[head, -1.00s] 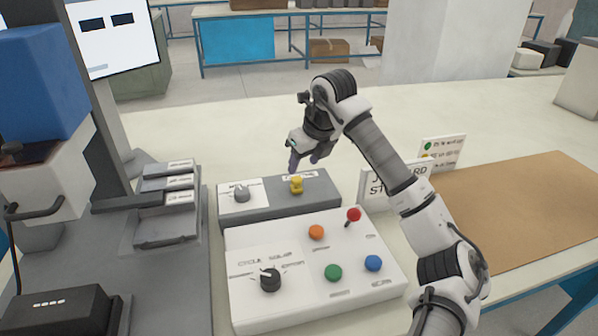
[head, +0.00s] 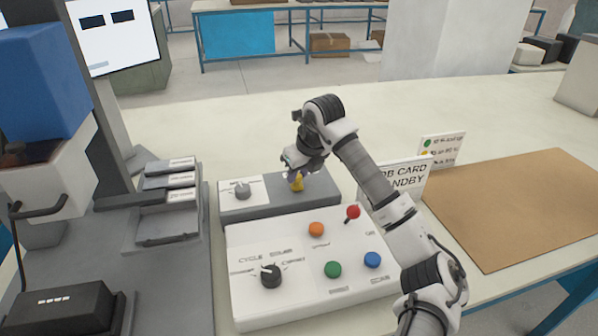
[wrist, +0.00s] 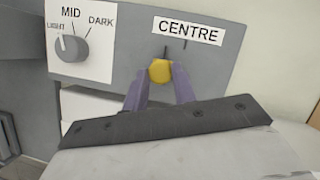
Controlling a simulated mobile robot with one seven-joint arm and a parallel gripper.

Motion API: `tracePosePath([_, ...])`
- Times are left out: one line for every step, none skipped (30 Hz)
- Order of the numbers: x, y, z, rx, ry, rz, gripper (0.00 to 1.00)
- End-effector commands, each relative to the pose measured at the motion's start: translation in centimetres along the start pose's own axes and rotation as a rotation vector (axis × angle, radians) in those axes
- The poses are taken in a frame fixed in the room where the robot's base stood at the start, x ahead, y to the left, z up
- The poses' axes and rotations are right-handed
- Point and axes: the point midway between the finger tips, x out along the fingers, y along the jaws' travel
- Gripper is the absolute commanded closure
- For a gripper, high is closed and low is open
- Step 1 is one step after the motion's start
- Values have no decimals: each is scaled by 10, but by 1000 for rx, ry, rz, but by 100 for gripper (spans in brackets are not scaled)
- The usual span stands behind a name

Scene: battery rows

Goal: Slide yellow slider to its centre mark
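The yellow slider knob (head: 297,183) stands on the grey panel at the back of the console. It also shows in the wrist view (wrist: 160,71), below and left of the middle of the CENTRE label (wrist: 188,32). A short dark tick (wrist: 185,44) under the label lies to the knob's right; another dark line rises just above the knob. My gripper (head: 297,178) is down at the knob. In the wrist view its two purple fingers (wrist: 160,80) flank the knob closely; I cannot tell whether they press on it. The slot is mostly hidden.
Left of the slider is a grey dial (head: 242,190) marked LIGHT, MID, DARK. In front is a white panel (head: 245,300) with coloured buttons, a red-topped lever (head: 353,212) and a black knob (head: 270,275). A job card (head: 405,178) stands to the right, beside my arm.

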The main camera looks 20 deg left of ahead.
Motion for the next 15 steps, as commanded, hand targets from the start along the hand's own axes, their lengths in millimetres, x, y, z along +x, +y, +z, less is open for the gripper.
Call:
tracePosePath([0, 0, 0, 0, 0, 0, 91])
tracePosePath([0, 0, 0, 0, 0, 0, 95])
tracePosePath([0, 0, 0, 0, 0, 0, 100])
tracePosePath([0, 0, 0, 0, 0, 0, 100])
tracePosePath([0, 0, 0, 0, 0, 0, 100])
tracePosePath([0, 0, 0, 0, 0, 0, 100])
tracePosePath([0, 0, 0, 0, 0, 0, 100])
tracePosePath([0, 0, 0, 0, 0, 0, 100])
tracePosePath([0, -2, -1, 1, 0, -1, 100])
tracePosePath([0, -4, -2, 1, 1, -1, 100])
tracePosePath([0, -6, -3, 2, 1, -2, 100])
tracePosePath([0, -11, -5, 4, 1, -3, 100])
tracePosePath([-1, -15, -6, 4, 1, -4, 100])
tracePosePath([-2, -19, -8, 3, 0, -4, 100])
tracePosePath([-3, -23, -9, 3, 0, -4, 100])
